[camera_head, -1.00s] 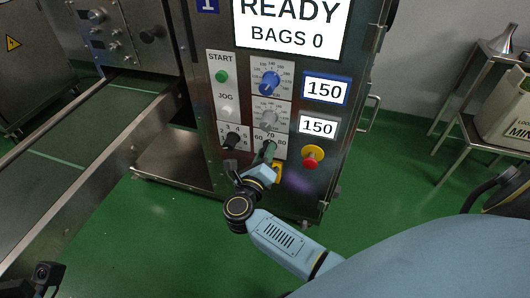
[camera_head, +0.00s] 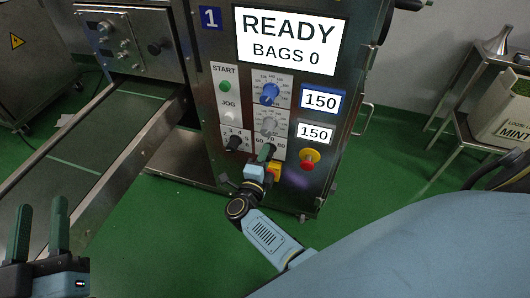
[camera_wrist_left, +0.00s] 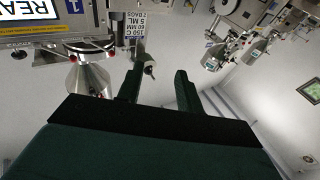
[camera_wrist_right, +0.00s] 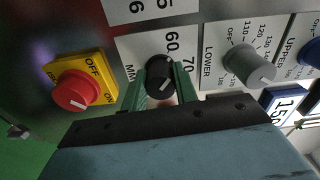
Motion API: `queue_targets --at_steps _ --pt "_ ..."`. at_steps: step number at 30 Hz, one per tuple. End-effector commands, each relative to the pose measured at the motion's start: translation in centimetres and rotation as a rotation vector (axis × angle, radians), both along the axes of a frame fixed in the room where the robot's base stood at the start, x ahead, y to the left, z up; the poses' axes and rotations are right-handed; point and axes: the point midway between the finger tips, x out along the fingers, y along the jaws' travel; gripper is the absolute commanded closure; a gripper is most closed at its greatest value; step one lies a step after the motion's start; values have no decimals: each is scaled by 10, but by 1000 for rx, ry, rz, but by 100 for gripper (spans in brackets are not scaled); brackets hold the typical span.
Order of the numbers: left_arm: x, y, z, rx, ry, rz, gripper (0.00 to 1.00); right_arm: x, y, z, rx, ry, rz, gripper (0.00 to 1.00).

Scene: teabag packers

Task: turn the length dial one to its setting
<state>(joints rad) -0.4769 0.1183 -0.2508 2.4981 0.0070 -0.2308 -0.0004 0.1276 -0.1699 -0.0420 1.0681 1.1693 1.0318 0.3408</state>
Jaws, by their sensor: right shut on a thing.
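The length dial is a black knob (camera_wrist_right: 160,78) on a white plate marked 60, 70 and MM, seen in the right wrist view. In the head view the right gripper (camera_head: 266,152) covers most of the dial at the bottom of the panel's right column. My left gripper (camera_head: 37,230) is at the lower left of the head view, its green fingers apart and empty. Its fingers (camera_wrist_left: 158,88) also show apart in the left wrist view.
A blue dial (camera_head: 270,93) is higher up and a black selector (camera_head: 233,143) is to the left. The screen (camera_head: 290,40) reads READY, BAGS 0.

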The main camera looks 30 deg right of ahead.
Motion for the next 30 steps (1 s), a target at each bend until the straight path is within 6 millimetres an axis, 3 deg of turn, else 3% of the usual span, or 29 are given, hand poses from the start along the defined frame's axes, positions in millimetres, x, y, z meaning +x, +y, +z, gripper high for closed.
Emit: queue_targets --at_steps 6,12,28,29,30 --pt "3 4 -27 51 164 11 64 0 1 0 -74 91 1 94" --pt "3 7 -41 75 241 17 64 -1 1 -1 -111 135 1 94" --pt "2 8 -46 82 268 19 64 0 1 -2 -127 151 1 94" --pt "2 8 -46 83 268 20 64 0 1 -2 -127 151 1 67" --pt "3 8 -46 83 268 20 64 0 1 -2 -127 151 1 62"
